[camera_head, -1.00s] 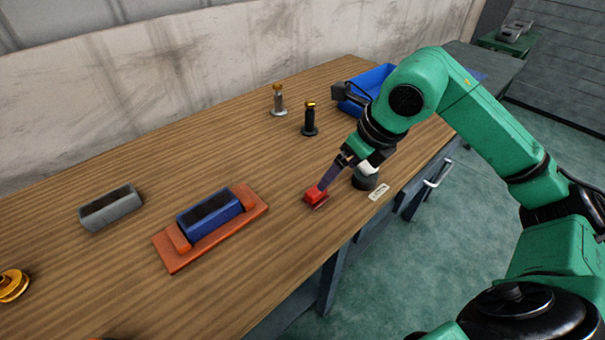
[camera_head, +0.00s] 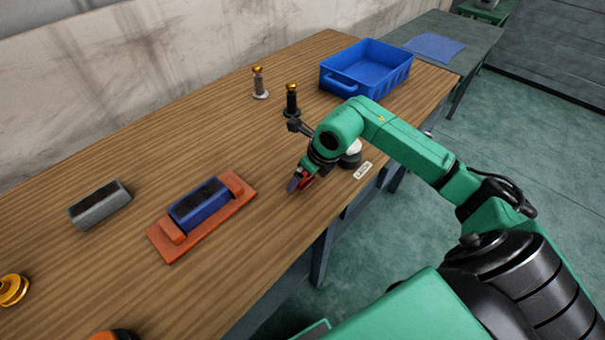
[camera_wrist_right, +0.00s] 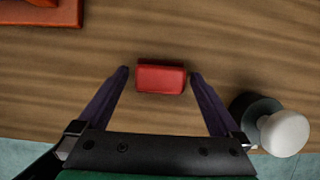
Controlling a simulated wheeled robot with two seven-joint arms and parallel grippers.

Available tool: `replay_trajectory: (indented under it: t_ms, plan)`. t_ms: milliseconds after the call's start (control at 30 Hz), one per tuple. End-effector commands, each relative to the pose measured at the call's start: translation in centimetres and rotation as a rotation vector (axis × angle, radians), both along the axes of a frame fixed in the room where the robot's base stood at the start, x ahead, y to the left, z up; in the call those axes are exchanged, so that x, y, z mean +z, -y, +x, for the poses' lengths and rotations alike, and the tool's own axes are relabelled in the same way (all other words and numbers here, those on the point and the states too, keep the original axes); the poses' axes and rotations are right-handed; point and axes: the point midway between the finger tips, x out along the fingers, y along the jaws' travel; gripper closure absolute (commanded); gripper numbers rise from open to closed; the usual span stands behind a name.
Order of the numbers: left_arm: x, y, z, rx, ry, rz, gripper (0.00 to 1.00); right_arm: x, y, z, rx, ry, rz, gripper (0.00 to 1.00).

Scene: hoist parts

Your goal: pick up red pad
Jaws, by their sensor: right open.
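The red pad (camera_wrist_right: 161,78) is a small red block lying on the wooden table. In the right wrist view it sits between the tips of my right gripper (camera_wrist_right: 159,75), with a small gap at each side. The gripper is open, its two dark purple fingers on either side of the pad. In the head view my right gripper (camera_head: 297,184) is low over the table near its front edge, and it mostly hides the pad (camera_head: 308,181). My left gripper cannot be made out in the head view.
A white-topped knob on a dark base (camera_wrist_right: 284,133) stands close to the right finger. An orange tray (camera_head: 212,223) holding a blue block lies left of the gripper.

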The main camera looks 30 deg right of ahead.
Motion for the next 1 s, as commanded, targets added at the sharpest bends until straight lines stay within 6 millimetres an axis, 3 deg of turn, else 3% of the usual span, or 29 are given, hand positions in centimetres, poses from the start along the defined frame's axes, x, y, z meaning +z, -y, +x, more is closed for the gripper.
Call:
replay_trajectory:
  t_ms: [100, 133, 300, 333, 633, 767, 867, 1000]
  plan:
    - [-0.1, 0.0, -0.4, 0.000, -0.007, 0.001, 1.00, 0.0, 0.0, 0.0, 0.000, 0.000, 0.000, 0.00]
    - [-0.1, 0.0, -0.5, 0.000, -0.008, 0.001, 1.00, 0.0, 0.0, 0.0, 0.000, 0.000, 0.000, 0.08]
    - [-0.2, 0.0, -0.7, 0.000, -0.012, 0.002, 1.00, 0.0, 0.0, 0.0, 0.000, 0.000, 0.000, 0.73]
    - [-0.2, -0.1, -0.8, 0.000, -0.013, 0.002, 1.00, 0.0, 0.0, 0.0, 0.000, 0.000, 0.000, 0.80]
    - [-0.2, -0.1, -0.9, 0.000, -0.015, 0.001, 1.00, 0.4, 0.0, 0.0, 0.001, 0.002, 0.000, 0.81]
    - [-0.5, -0.1, -0.9, 0.000, -0.015, 0.001, 1.00, 1.8, 0.0, 0.1, 0.002, 0.005, 0.001, 0.81]
    - [-0.9, 0.0, -0.9, -0.001, -0.015, 0.001, 1.00, 4.4, 0.0, 0.2, 0.000, 0.010, 0.000, 0.81]
    - [-1.2, -0.1, -0.9, -0.001, -0.015, 0.001, 1.00, 10.1, 0.0, 0.2, 0.001, 0.013, 0.001, 0.81]
